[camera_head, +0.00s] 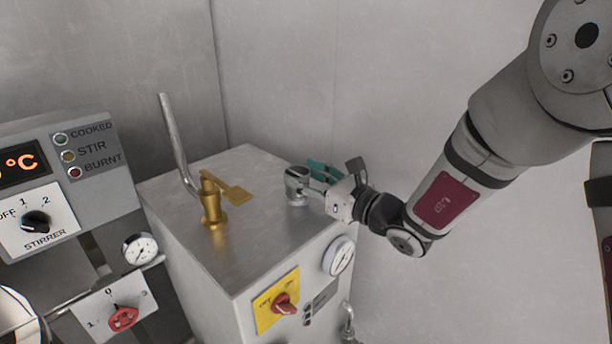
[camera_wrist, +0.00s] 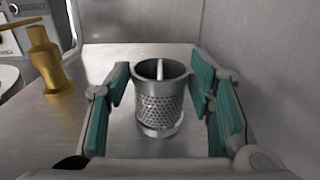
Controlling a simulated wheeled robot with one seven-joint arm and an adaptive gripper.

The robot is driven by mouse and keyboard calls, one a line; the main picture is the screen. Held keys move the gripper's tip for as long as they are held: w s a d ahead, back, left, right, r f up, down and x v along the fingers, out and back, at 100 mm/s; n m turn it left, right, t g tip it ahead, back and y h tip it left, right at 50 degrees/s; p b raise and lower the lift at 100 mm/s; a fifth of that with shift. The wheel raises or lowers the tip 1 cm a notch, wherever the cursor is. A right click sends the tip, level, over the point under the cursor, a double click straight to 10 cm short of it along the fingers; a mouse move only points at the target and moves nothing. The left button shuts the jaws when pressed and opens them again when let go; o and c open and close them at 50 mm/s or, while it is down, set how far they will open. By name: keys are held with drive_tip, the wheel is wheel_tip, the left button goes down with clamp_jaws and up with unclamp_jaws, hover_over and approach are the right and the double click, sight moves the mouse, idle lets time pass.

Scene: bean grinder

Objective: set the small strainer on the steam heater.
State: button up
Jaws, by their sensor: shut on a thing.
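The small strainer (camera_wrist: 160,100) is a grey metal cup with a perforated wall and an open top, with a pale rod showing inside. In the head view the strainer (camera_head: 296,184) is upright at the back right of the steam heater's top (camera_head: 262,222). My gripper (camera_head: 318,176) comes in from the right, and its teal pads are on either side of the strainer. In the wrist view my gripper (camera_wrist: 160,88) is shut on it. A shiny round base shows under the strainer, at the steel top; whether it rests there fully I cannot tell.
A brass valve (camera_head: 212,203) and a bent steel pipe (camera_head: 177,145) stand left of the strainer on the heater. A gauge (camera_head: 339,256) and a red knob (camera_head: 284,304) are on its front. Grey walls close the back. A control panel (camera_head: 65,180) is at left.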

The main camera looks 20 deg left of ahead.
drive_tip(key=shift+f, duration=0.1)
drive_tip(key=o, duration=1.2)
drive_tip(key=shift+d, duration=0.2)
drive_tip(key=b+v, duration=0.1)
drive_tip(key=v, duration=1)
drive_tip(key=shift+s+d, duration=0.15)
drive_tip(key=shift+d, duration=0.15)
